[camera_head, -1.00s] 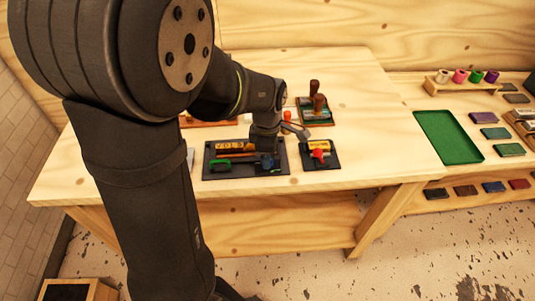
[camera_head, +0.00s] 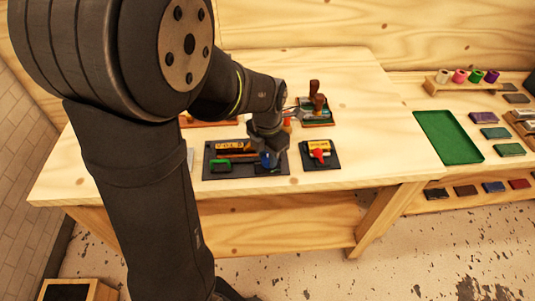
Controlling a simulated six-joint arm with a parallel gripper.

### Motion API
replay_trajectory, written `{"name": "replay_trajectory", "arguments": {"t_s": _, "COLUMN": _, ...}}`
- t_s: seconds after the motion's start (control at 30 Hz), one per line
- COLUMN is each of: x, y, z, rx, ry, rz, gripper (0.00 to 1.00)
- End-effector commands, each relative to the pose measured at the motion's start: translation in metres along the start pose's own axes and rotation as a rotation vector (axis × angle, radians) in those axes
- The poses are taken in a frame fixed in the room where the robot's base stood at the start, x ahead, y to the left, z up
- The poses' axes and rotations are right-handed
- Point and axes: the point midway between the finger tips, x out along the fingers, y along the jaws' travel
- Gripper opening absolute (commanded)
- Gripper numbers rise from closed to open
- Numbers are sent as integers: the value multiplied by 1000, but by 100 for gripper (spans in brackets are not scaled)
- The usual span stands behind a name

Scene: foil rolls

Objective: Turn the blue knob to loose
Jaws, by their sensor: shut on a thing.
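The blue knob (camera_head: 265,158) shows as a small blue patch at the right part of a dark tray (camera_head: 213,174) on the wooden table. My gripper (camera_head: 269,155) points down over it and is shut on it; the fingers and wrist hide most of the knob. I cannot read the knob's setting. The same tray holds a green piece (camera_head: 220,166) at its front left and a yellow-orange roll (camera_head: 229,146) at its back.
A smaller dark tray (camera_head: 330,162) with a red knob (camera_head: 319,154) sits just right of my gripper. Behind it stand brown-handled tools (camera_head: 317,103). A green tray (camera_head: 447,137) lies on the right-hand bench. The table's right side is clear.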

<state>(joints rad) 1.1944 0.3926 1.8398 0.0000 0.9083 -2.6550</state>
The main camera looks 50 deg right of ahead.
Motion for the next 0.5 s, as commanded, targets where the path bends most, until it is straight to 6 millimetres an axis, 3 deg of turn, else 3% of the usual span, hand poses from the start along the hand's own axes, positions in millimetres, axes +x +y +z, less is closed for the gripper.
{"name": "replay_trajectory", "arguments": {"t_s": 0.5, "x": 0, "y": 0, "z": 0, "rx": -126, "ry": 1, "rz": 0, "gripper": 7}}
